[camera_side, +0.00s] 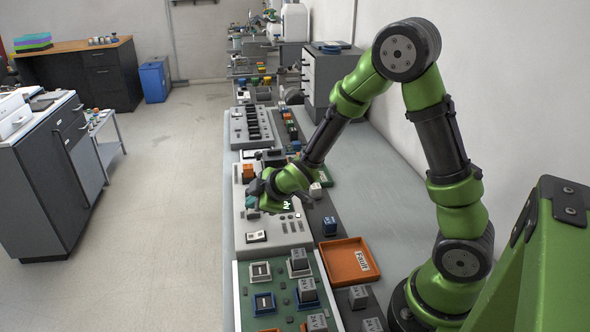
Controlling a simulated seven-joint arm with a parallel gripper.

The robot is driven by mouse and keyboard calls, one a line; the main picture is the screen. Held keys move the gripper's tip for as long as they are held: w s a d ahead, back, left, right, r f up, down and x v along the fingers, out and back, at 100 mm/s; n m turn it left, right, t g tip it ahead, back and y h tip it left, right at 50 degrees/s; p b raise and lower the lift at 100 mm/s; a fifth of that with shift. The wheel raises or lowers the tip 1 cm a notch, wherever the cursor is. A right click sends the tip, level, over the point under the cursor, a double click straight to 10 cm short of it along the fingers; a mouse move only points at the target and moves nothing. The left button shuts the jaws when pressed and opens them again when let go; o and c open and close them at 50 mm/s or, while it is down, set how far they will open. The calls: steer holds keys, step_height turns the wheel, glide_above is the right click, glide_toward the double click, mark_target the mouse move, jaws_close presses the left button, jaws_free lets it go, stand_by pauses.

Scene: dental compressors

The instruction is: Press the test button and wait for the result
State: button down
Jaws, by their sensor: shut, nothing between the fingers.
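My gripper (257,198) is at the end of the green arm, low over the light grey test panel (262,222) in the middle of the bench. It is shut and looks empty. Its fingertips are small and partly hidden by the wrist, so I cannot tell if they touch the panel. A small dark display with green marks (287,205) shows just right of the gripper; its text is too small to read. I cannot make out the test button, which may be hidden by the gripper. A white-framed switch or socket (256,236) sits nearer on the panel.
A green board (284,290) with sockets and grey blocks lies in front. An orange tray (349,262) with a labelled block and a blue block (330,226) lie to the right. The grey bench top at right is mostly clear.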

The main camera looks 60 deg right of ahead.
steer(key=shift+f, duration=0.45)
stand_by(0.5)
stand_by(0.3)
steer(key=shift+r, duration=0.9)
steer(key=shift+r, duration=2.5)
